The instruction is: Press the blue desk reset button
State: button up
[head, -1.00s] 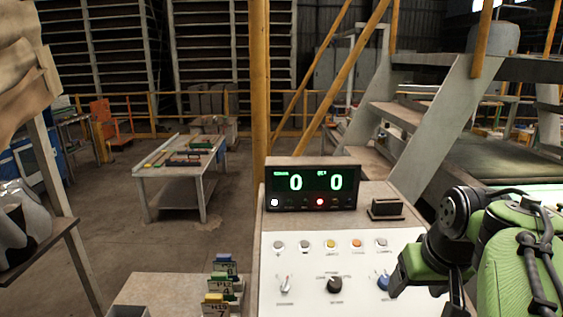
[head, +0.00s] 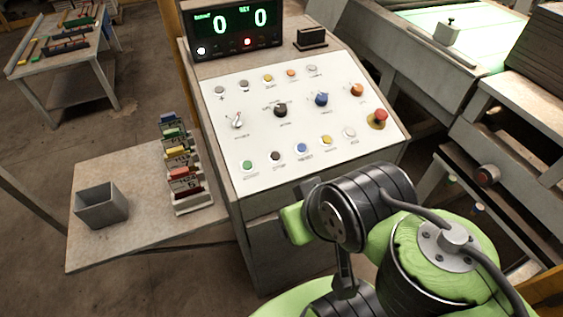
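A blue push button (head: 302,147) sits in the bottom row of the sloped white control panel (head: 215,115), in the head view. A green button (head: 247,165) and a dark button (head: 275,156) are to its left, with a yellow button (head: 326,140) and a white button (head: 349,132) to its right. The label under the blue button is too small to read surely. A separate blue knob (head: 321,99) stands higher on the panel. My green and black arm is below and right of the button, apart from it in the picture. No gripper fingers can be made out.
A red mushroom button (head: 379,117) is at the panel's right edge. A display (head: 235,26) showing two zeros stands behind the panel. On the left, a side table (head: 120,245) holds a grey bin (head: 101,205) and a rack of coloured cards (head: 182,168).

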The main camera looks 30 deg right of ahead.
aim_at(301, 147)
jog(key=k+j+z, duration=0.2)
jog(key=j+z, duration=0.15)
jog(key=j, duration=0.15)
jog(key=k+j+z, duration=0.2)
jog(key=j+z, duration=0.15)
jog(key=k+j+z, duration=0.4)
jog(key=i+j, duration=0.05)
jog(key=i, duration=0.05)
